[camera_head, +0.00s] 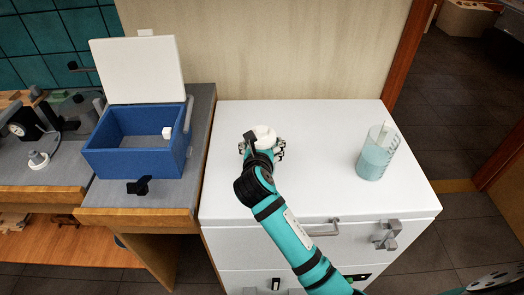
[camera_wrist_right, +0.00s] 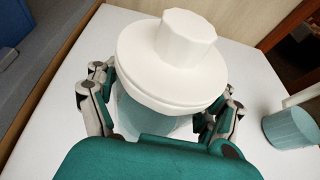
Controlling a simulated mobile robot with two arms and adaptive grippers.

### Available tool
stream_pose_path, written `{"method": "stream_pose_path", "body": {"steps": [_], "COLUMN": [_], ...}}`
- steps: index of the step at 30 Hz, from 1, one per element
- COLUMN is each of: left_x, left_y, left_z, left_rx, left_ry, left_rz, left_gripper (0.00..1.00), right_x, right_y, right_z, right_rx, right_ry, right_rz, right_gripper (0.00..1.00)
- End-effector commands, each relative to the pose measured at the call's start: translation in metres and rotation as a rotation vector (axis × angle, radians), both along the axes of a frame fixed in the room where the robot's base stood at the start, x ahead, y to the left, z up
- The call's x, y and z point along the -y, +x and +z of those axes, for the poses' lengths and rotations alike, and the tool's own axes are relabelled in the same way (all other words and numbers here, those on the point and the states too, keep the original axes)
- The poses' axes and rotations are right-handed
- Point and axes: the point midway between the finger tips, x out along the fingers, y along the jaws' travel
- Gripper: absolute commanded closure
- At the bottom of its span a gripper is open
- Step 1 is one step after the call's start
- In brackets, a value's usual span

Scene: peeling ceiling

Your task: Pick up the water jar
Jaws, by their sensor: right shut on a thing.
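The water jar (camera_head: 264,133) has a white lid with a knob. In the right wrist view the jar (camera_wrist_right: 172,62) shows a pale blue body below the wide lid. It is over the left part of the white cabinet top (camera_head: 320,125). My right gripper (camera_head: 263,150) has its fingers on both sides of the jar's body under the lid, and is shut on it; the fingers also show in the right wrist view (camera_wrist_right: 163,108). The arm hides most of the jar in the head view, and I cannot tell whether its base touches the top. My left gripper is not in view.
A clear beaker (camera_head: 374,158) with blue liquid and a rod stands to the right on the cabinet top. A blue box (camera_head: 135,155) with its white lid up sits on the desk at left. The cabinet top between jar and beaker is clear.

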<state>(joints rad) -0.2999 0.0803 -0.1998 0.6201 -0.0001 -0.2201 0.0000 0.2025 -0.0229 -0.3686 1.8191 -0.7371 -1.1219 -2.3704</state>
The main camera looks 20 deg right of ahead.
Motion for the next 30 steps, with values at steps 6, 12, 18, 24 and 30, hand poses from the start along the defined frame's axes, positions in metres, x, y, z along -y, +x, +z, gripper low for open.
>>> {"method": "stream_pose_path", "body": {"steps": [6,12,18,24,30], "left_x": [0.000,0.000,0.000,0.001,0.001], "left_y": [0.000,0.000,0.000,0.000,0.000], "left_z": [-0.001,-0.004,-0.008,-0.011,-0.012], "left_rx": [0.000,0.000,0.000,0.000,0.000], "left_ry": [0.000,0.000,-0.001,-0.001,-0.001], "left_rz": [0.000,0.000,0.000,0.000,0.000], "left_gripper": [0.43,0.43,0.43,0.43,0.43], "right_x": [0.002,0.006,0.011,0.015,0.017], "right_y": [-0.014,-0.046,-0.096,-0.137,-0.156], "right_z": [0.008,0.010,0.014,0.019,0.021], "right_rx": [0.002,0.002,0.002,0.000,0.002], "right_ry": [-0.001,-0.002,-0.001,-0.001,-0.002], "right_rz": [-0.001,0.000,0.001,0.000,0.000], "right_gripper": [0.58,0.58,0.58,0.58,0.58]}}
